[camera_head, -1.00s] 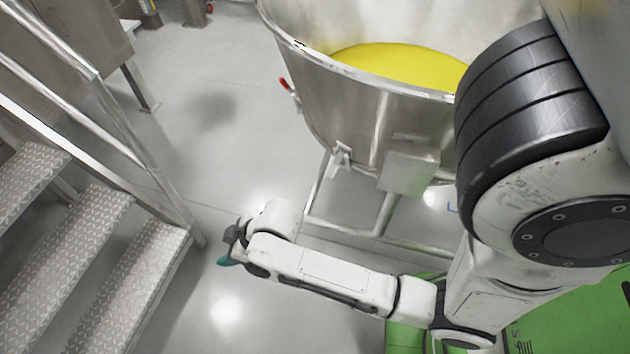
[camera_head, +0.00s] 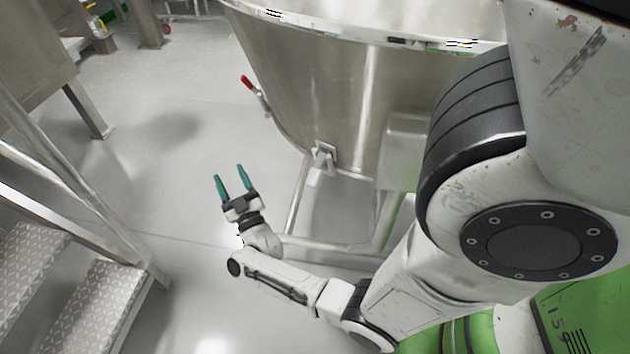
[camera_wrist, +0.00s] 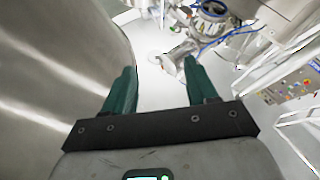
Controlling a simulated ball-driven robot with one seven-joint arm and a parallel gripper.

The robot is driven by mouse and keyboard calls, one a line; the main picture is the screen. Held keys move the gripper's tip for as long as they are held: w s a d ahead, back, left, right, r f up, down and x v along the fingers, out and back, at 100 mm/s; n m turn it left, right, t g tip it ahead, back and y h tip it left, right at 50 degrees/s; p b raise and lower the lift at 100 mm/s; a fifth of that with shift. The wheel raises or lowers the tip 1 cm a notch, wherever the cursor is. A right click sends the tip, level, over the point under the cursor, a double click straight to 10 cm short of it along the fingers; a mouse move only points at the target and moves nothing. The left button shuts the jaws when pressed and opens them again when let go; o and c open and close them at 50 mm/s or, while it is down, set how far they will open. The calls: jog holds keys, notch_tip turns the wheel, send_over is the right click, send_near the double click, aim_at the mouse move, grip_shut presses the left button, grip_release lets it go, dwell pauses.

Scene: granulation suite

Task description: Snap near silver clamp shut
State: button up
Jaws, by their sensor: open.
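A small silver clamp (camera_head: 324,157) sits on the lower side of the large steel vat (camera_head: 320,95) in the head view. Its latch hangs below its bracket; I cannot tell how far it stands open. My gripper (camera_head: 231,176) is open and empty, to the left of the clamp and apart from it, with its teal fingers pointing away from me. In the wrist view my gripper (camera_wrist: 158,68) has clear space between its fingers, and a curved steel wall (camera_wrist: 60,70) fills the left side. I cannot make out the clamp there.
A red-handled fitting (camera_head: 250,86) sticks out from the vat's left side. A steel frame (camera_head: 298,200) stands under the vat. Metal stairs with a railing (camera_head: 75,180) are at the left. The floor (camera_head: 185,130) between stairs and vat is clear.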

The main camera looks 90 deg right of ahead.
jog(key=s+d+f+m+g+h+b, duration=0.2)
jog(key=s+f+m+g+h+b, duration=0.35)
jog(key=s+g, duration=0.55)
jog(key=m+g+y+b, duration=0.2)
jog(key=m+g, duration=0.7)
jog(key=g, duration=0.6)
send_near(316, 169)
jog(key=shift+h, duration=0.25)
jog(key=p+x, duration=0.2)
jog(key=x, duration=0.7)
jog(key=shift+s+d+r, duration=0.1)
jog(key=shift+s+d, duration=0.1)
jog(key=shift+d, duration=0.2)
grip_shut()
